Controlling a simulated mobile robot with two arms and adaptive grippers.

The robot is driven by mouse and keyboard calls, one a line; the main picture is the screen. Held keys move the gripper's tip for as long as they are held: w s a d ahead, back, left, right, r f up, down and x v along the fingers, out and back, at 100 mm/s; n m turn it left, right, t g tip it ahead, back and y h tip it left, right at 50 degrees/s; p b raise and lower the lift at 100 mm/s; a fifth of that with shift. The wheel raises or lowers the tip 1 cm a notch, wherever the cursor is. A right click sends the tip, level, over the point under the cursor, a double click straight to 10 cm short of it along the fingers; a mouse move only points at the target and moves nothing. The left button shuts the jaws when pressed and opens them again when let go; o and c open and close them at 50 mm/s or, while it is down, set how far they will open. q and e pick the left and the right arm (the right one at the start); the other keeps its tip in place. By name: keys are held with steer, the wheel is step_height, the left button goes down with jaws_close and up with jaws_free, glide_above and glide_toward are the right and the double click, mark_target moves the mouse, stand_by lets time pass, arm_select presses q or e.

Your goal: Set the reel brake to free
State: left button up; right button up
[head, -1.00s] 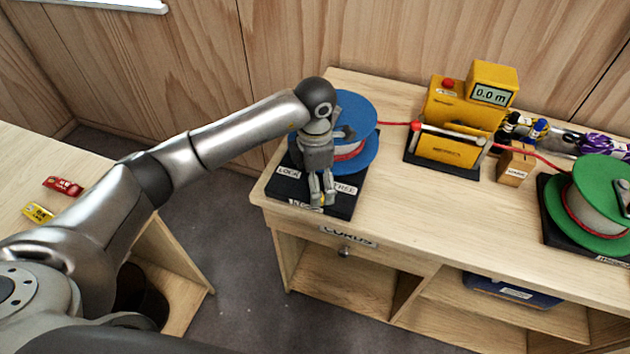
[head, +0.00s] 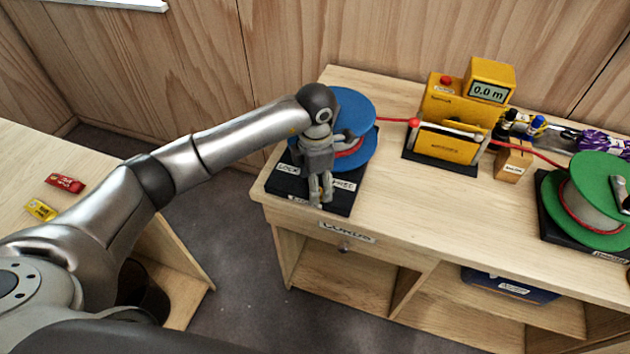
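The blue reel (head: 352,112) stands on a black base (head: 338,207) at the left end of the workbench. The base carries a LOCK label (head: 288,168) on the left and a FREE label (head: 343,185) on the right. My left gripper (head: 320,200) points down over the front of this base, between the two labels. Its fingers are close together. The brake lever is hidden by the gripper, so its position and whether the fingers grip it cannot be told. My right gripper is not in view.
A red rope runs from the blue reel to a yellow meter (head: 450,143) reading 0.0 m, then to a green reel (head: 598,190) at right. A small wooden block (head: 513,165) stands beside the meter. Bare benchtop (head: 440,215) lies in front.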

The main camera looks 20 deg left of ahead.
arm_select(q)
steer(key=shift+s+a+f, duration=0.2)
steer(key=shift+f, duration=0.3)
steer(key=shift+c, duration=0.3)
steer(key=shift+f+b, duration=0.1)
steer(key=shift+b, duration=0.3)
steer(key=shift+w+d+n+b, duration=0.1)
steer(key=shift+d+n+b, duration=0.05)
steer(key=shift+n+b, duration=0.55)
steer(key=shift+n, duration=0.3)
steer(key=o, duration=1.2)
steer(key=shift+w+a, duration=0.2)
steer(key=shift+w, duration=0.05)
